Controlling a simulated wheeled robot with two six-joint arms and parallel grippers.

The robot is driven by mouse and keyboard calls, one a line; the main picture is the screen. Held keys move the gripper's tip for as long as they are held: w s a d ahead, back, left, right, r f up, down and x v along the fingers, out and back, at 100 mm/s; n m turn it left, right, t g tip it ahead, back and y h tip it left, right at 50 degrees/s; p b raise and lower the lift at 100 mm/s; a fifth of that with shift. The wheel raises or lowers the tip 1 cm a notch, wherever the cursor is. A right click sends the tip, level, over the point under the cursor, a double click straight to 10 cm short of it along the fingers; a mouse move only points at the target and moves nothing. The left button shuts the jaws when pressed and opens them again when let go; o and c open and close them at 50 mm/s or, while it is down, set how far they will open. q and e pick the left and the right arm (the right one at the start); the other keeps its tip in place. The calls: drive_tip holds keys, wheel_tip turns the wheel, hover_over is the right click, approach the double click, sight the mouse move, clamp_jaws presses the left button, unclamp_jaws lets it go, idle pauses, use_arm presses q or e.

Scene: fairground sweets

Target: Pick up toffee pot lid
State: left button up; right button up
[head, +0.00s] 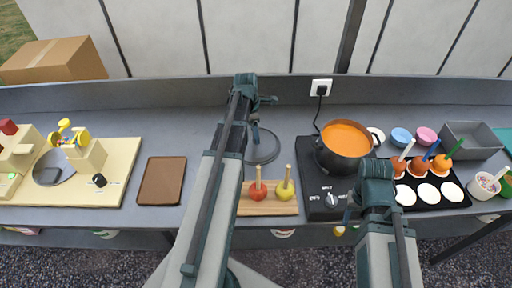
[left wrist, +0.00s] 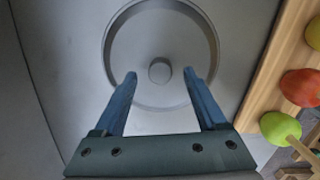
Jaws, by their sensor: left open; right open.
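The toffee pot lid (head: 262,152) is a round grey disc lying flat on the grey counter, left of the pot. In the left wrist view the lid (left wrist: 135,45) shows from above with its small round knob (left wrist: 160,70) in the middle. My left gripper (left wrist: 160,74) is open, one blue finger on each side of the knob, with gaps; contact is not visible. In the head view my left gripper (head: 264,101) partly covers the lid. The dark toffee pot (head: 325,158) holds orange toffee and stands open on the hob. My right gripper (head: 352,205) is open near the hob's front right.
A wooden board (head: 270,207) with a red and a yellow-green apple on sticks lies just in front of the lid. A black tray (head: 455,204) with coated apples is at the right. A brown tray (head: 162,181) lies left of my left arm.

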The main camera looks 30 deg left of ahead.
use_arm(q)
wheel_tip(320, 180, down, 2)
drive_tip(key=shift+w+d+f+b, duration=0.1)
drive_tip(key=shift+f+b, duration=0.15)
drive_tip(key=shift+b, duration=0.5)
drive_tip(key=shift+r, duration=0.1)
clamp_jaws()
